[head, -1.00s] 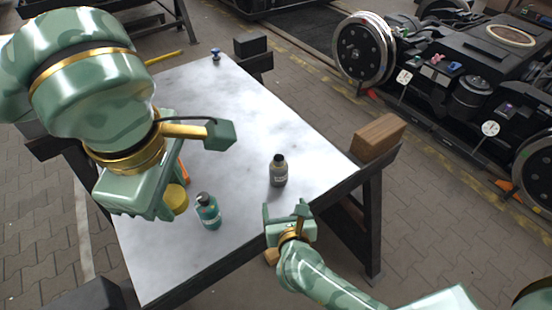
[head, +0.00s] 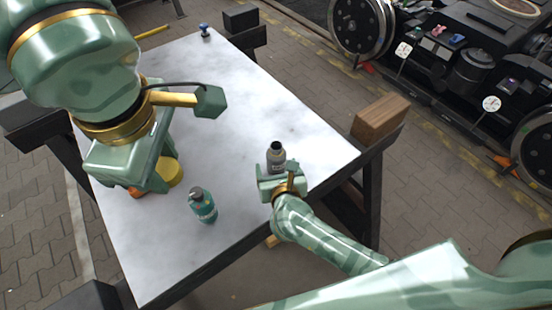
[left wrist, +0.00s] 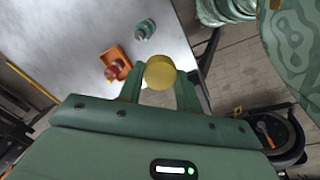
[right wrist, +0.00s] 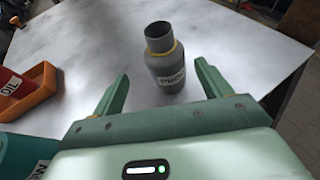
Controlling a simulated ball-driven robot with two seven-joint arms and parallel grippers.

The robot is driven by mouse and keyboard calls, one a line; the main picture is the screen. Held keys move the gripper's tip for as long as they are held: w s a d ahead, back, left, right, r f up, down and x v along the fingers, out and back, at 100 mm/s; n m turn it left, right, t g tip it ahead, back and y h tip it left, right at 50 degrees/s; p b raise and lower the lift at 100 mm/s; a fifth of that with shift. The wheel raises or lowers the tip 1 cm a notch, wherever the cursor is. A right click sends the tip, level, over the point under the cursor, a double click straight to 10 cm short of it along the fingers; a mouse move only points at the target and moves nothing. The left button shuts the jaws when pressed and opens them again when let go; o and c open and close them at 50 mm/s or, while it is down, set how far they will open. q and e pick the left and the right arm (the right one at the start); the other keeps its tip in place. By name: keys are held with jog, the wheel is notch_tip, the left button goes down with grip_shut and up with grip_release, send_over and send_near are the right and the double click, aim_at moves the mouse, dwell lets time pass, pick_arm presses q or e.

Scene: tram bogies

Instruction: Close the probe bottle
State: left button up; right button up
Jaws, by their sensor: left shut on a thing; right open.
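The probe bottle (head: 276,157) is grey and stands upright on the table. Its neck is open, with no lid on it; it also shows in the right wrist view (right wrist: 167,60), with a label and a yellow ring below the neck. My right gripper (head: 282,180) is open close to the bottle on its near side. In the right wrist view its fingers (right wrist: 161,72) point towards the bottle, with gaps beside it. My left gripper (left wrist: 159,76) is shut on a yellow round lid-like thing (left wrist: 160,73), left of the bottle in the head view (head: 171,173).
A teal bottle (head: 203,206) stands on the table (head: 240,110) between the grippers. An orange tray (left wrist: 117,61) with a red oil container (left wrist: 115,71) is near my left gripper. A wooden block (head: 380,118) lies at the right edge. The table's far part is mostly clear.

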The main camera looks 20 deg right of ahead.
aim_at(275, 155)
pick_arm(q)
jog(key=shift+f, duration=0.35)
pick_arm(e)
jog(key=x, duration=0.2)
jog(key=shift+w+f, duration=0.15)
jog(key=shift+w, duration=0.1)
pick_arm(q)
jog(key=shift+w+f+b, duration=0.15)
jog(key=shift+f+b, duration=0.65)
jog(key=shift+b, duration=0.05)
pick_arm(e)
jog(key=x, duration=0.2)
jog(key=d+x, duration=0.1)
jog(key=x, duration=0.2)
jog(key=shift+f, duration=0.1)
jog(key=shift+a, duration=0.1)
jog(key=shift+c, duration=0.4)
jog(key=c, duration=1)
